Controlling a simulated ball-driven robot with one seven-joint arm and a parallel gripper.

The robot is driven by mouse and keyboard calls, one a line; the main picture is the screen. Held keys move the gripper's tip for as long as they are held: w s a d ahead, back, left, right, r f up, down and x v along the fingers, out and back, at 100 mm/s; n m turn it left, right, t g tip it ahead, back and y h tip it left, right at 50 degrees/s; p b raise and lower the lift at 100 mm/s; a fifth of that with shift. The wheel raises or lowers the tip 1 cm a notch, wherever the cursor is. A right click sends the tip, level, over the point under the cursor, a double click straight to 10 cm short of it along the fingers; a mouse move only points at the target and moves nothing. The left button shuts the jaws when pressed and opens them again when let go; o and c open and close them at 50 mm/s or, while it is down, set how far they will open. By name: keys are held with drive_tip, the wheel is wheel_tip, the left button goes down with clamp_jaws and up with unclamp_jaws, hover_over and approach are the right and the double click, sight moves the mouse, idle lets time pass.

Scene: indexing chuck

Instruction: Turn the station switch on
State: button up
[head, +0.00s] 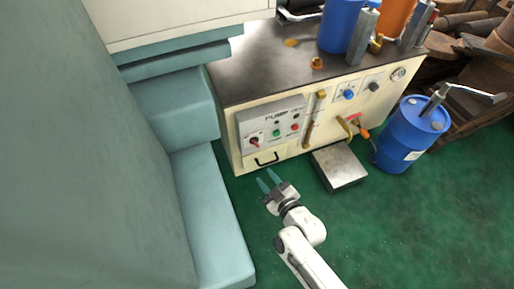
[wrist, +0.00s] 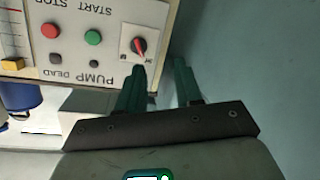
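The station switch (head: 254,142) is a rotary knob with a red pointer at the left of the pump panel (head: 270,124) in the head view. It also shows in the wrist view as a white square plate with a black and red knob (wrist: 139,45). Its small position labels are too blurred to read. My gripper (head: 268,180) is in front of and below the panel, apart from it. In the wrist view its two green fingers (wrist: 160,68) are spread with nothing between them. One fingertip appears just below the switch there.
Green (wrist: 93,37) and red (wrist: 92,14) buttons are beside the switch. A black handle (head: 267,160) is below the panel. A teal machine (head: 205,200) is close on the left. A metal box (head: 340,166) and blue drum (head: 405,140) stand right. Green floor is clear around my arm.

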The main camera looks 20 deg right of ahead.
sight(256, 146)
drive_tip(key=w+b, duration=0.1)
drive_tip(key=w, duration=0.2)
drive_tip(key=w+d+t+h+b, duration=0.1)
drive_tip(key=w+b, duration=0.1)
drive_tip(key=w, duration=0.2)
drive_tip(key=w+t+h+b, duration=0.1)
drive_tip(key=w, duration=0.2)
drive_tip(key=shift+w+d+b, duration=0.15)
drive_tip(key=shift+w+b, duration=0.2)
drive_tip(key=shift+w, duration=0.6)
drive_tip(key=shift+c, duration=0.3)
clamp_jaws()
